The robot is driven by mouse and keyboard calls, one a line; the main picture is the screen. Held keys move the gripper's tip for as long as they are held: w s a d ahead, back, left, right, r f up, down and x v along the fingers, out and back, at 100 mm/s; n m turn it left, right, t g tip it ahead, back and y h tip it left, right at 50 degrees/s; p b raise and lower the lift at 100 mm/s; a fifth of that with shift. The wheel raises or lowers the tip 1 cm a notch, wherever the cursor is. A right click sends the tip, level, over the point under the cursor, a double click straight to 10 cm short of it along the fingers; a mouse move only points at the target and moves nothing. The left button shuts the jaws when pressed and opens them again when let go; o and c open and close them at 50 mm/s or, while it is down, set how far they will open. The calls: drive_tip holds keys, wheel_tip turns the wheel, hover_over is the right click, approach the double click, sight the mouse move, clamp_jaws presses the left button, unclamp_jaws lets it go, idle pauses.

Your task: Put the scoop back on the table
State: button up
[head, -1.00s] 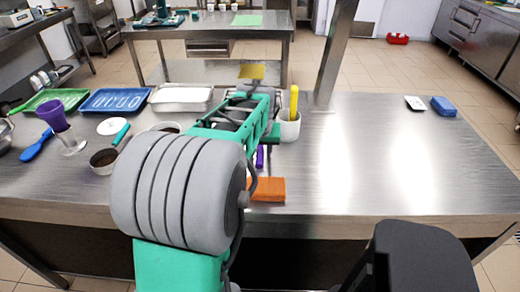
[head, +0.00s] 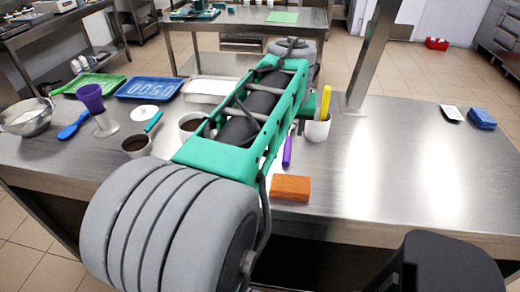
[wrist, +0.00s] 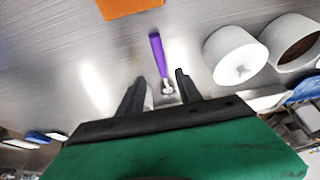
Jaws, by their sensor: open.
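The purple-handled scoop (head: 287,150) appears to lie on the steel table (head: 400,190), just behind the orange sponge, partly hidden by my arm in the head view. In the wrist view its purple handle (wrist: 157,53) points up and away from my gripper. Its metal end shows between the fingertips. My gripper (wrist: 160,88) is open, with one dark finger on each side of that metal part. I cannot tell whether either finger touches it. My arm hides the gripper in the head view.
An orange sponge (head: 291,188) lies near the front edge. A white cup with a yellow handle (head: 318,129) stands right of the scoop. The table's right side is mostly clear.

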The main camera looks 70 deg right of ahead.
drive_tip(key=w+a+f+n, duration=0.1)
drive_tip(key=w+a+n, duration=0.1)
drive_tip(key=w+a, duration=0.3)
drive_tip(key=w+a+f+n+t+y, duration=0.1)
drive_tip(key=w+a+f+n, duration=0.1)
drive_tip(key=w+a, duration=0.4)
drive_tip(key=w+a+f+n, duration=0.2)
drive_tip(key=w+a, duration=0.3)
drive_tip(key=w, duration=0.5)
drive_tip(key=shift+w+a+n+t+y, duration=0.2)
drive_tip(key=shift+a+n+t+y, duration=0.1)
drive_tip(key=shift+t, duration=0.1)
drive_tip(key=a+f+n+y, duration=0.1)
drive_tip(key=a+f+n, duration=0.1)
drive_tip(key=a, duration=0.7)
drive_tip(key=w+a+f+n, duration=0.1)
drive_tip(key=a+f+n, duration=0.2)
drive_tip(key=a, duration=0.7)
drive_tip(key=w+a+f+n+y, duration=0.1)
drive_tip(key=a+f+n, duration=0.2)
drive_tip(key=a, duration=0.6)
drive_tip(key=shift+w+a+n+y, duration=0.2)
drive_tip(key=shift+n+y, duration=0.1)
drive_tip(key=shift+n, duration=0.2)
